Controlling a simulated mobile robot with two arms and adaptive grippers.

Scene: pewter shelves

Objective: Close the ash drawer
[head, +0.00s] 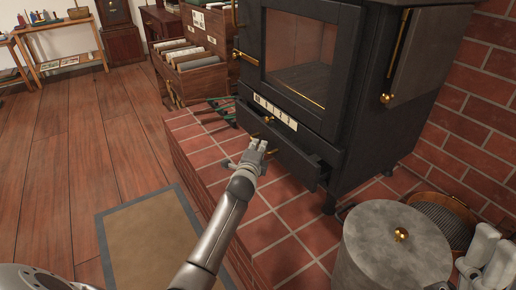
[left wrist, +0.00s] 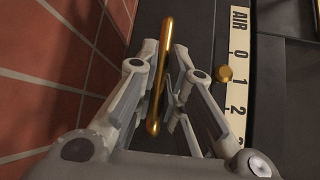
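The ash drawer (head: 283,156) is the low dark drawer under the black stove (head: 309,62). It sticks out from the stove, with its open top showing a dark inside. Its brass handle (head: 271,151) is a slim bar on the drawer front, and it runs between my fingers in the left wrist view (left wrist: 160,80). My left gripper (head: 259,145) is at the drawer front, its two fingers (left wrist: 166,55) drawn in close on either side of the handle. Grey parts of my right gripper (head: 488,258) show at the lower right, away from the drawer; its fingers are cut off.
A lidded grey metal bucket (head: 393,248) stands on the brick hearth, right of the drawer. A wooden file crate (head: 196,75) stands left of the stove. A mat (head: 150,240) lies on the open wood floor (head: 75,150).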

